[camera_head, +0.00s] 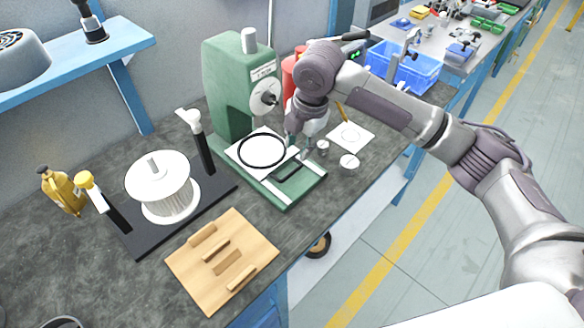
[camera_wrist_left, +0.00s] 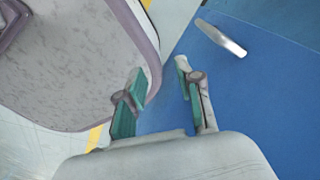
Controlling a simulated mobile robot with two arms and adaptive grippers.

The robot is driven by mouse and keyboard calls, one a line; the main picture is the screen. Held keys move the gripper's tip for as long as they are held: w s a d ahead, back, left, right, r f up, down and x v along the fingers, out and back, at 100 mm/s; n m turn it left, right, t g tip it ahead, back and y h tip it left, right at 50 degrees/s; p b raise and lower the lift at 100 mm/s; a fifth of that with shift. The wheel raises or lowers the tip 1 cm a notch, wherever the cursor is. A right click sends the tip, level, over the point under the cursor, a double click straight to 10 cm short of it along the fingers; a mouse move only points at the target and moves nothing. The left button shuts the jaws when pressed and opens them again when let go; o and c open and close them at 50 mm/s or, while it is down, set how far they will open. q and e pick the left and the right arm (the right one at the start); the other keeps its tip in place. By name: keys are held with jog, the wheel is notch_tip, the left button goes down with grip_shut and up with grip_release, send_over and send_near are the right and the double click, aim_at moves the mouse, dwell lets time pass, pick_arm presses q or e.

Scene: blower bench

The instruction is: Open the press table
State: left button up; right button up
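The green press (camera_head: 226,82) stands at the back of the bench, with a dial on its side. Its press table is a white plate (camera_head: 245,158) with a black ring, lying on a green base with light rails. A black handle (camera_head: 287,171) shows at the front of the table. My right gripper (camera_head: 296,150) points down at the right edge of the plate, close to the handle. Whether its fingers touch anything, or are open, I cannot tell. My left gripper (camera_wrist_left: 158,105) shows only in the left wrist view, open and empty, fingers apart.
Left of the press, a white spool-like part (camera_head: 160,188) stands on a black base between two clamps. A wooden board (camera_head: 222,262) with pegs lies in front. A white card (camera_head: 351,136) and small round parts lie right of the press. A blue bin (camera_head: 405,66) stands behind my right arm.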

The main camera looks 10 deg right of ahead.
aim_at(291, 174)
jog(key=f, duration=0.3)
jog(key=w+f, duration=0.1)
jog(key=f, duration=0.3)
jog(key=a+f, duration=0.1)
jog(key=f, duration=0.2)
jog(key=shift+w+f, duration=0.15)
jog(key=shift+w, duration=0.2)
grip_shut()
